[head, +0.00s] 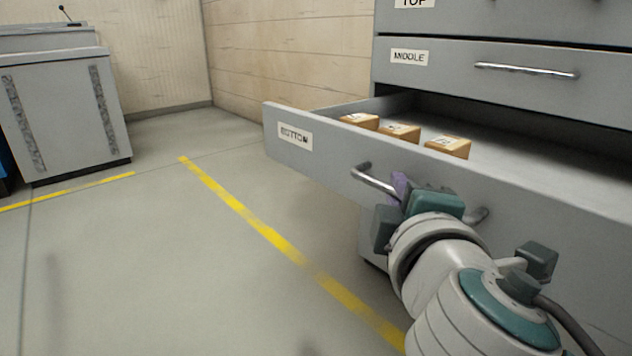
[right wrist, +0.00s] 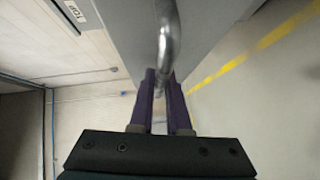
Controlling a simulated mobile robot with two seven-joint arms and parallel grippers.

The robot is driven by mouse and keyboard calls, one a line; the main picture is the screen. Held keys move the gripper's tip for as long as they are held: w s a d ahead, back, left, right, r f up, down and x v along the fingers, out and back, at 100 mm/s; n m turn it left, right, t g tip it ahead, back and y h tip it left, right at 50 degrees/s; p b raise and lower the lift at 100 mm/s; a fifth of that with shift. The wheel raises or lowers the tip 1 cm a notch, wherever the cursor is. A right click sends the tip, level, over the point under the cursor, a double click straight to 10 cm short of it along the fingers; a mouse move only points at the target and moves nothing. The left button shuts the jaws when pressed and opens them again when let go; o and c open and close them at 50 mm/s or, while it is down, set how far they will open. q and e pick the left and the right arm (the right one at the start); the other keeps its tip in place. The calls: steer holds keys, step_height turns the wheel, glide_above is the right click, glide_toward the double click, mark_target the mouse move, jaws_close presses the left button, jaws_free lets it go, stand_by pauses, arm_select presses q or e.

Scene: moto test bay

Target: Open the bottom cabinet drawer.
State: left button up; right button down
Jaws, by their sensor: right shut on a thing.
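The grey bottom drawer (head: 315,151) of the cabinet stands well open in the head view, with a "BOTTOM" label on its front. Its silver bar handle (head: 372,181) runs across the front, partly hidden by my right gripper. My right gripper (head: 400,185) is shut on this handle. In the right wrist view the handle (right wrist: 168,35) passes between the purple fingers (right wrist: 160,95). My left gripper is not in view.
The middle drawer (head: 450,80) above is shut, and only the lower part of the top drawer (head: 500,20) shows. A grey machine (head: 65,110) stands at the far left. Yellow lines (head: 240,220) mark the grey floor, which is clear left of the drawer.

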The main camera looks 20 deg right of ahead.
steer(key=c, duration=0.9)
jaws_free()
steer(key=p+v, duration=0.1)
steer(key=v, duration=0.9)
steer(key=shift+p, duration=0.4)
steer(key=shift+r, duration=0.1)
